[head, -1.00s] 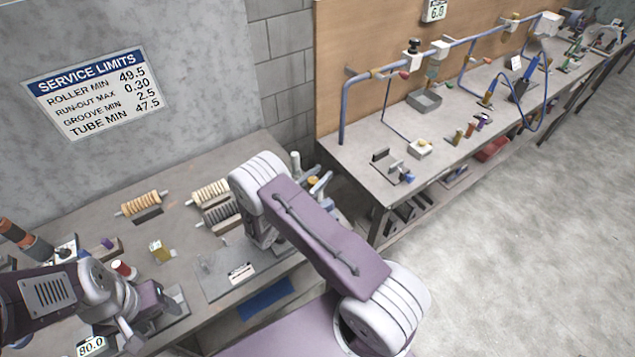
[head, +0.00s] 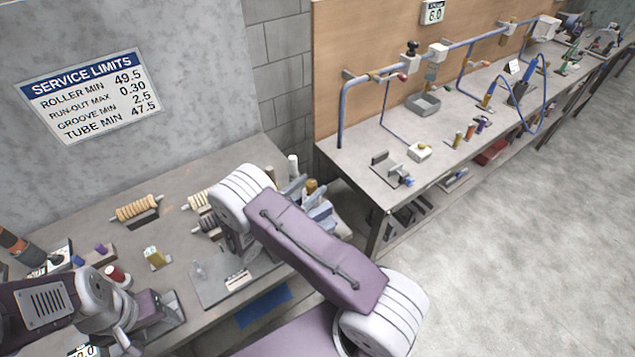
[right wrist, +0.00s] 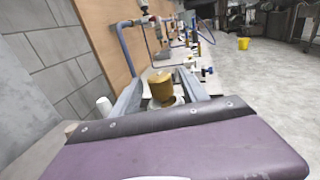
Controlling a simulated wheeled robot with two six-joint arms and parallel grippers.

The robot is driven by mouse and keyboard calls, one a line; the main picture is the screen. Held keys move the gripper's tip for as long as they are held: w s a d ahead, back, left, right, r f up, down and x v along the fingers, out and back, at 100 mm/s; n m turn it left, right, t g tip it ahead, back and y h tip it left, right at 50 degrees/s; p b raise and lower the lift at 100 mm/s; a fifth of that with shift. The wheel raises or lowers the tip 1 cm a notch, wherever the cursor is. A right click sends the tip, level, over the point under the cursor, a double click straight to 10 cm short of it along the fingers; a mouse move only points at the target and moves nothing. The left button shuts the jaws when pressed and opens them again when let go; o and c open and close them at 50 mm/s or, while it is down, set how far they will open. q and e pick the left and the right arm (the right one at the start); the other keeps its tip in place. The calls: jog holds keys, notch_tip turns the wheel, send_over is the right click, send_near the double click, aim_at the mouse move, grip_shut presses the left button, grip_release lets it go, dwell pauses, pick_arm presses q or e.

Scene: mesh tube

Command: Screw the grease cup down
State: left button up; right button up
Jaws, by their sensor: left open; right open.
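A brass-coloured round cap (right wrist: 160,86), which looks like the grease cup, stands on a pale base in the right wrist view. My right gripper (right wrist: 157,78) is open, with one grey finger on each side of it; I cannot tell whether they touch it. In the head view the cap (head: 312,186) shows small beside the right gripper (head: 314,203), at the right end of the near bench. My arm hides part of that spot. My left gripper (head: 155,312) is open low at the left, above the near bench; its fingers are hard to make out.
The near bench (head: 185,235) holds a ribbed roller (head: 137,207), a yellow block (head: 155,257) and a grey plate (head: 215,285). A white cylinder (head: 293,165) stands behind the right gripper. A second bench (head: 345,160) with blue piping is to the right, beyond a floor gap.

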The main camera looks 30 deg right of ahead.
aim_at(308, 189)
jog(key=b+v, duration=0.1)
jog(key=v, duration=0.4)
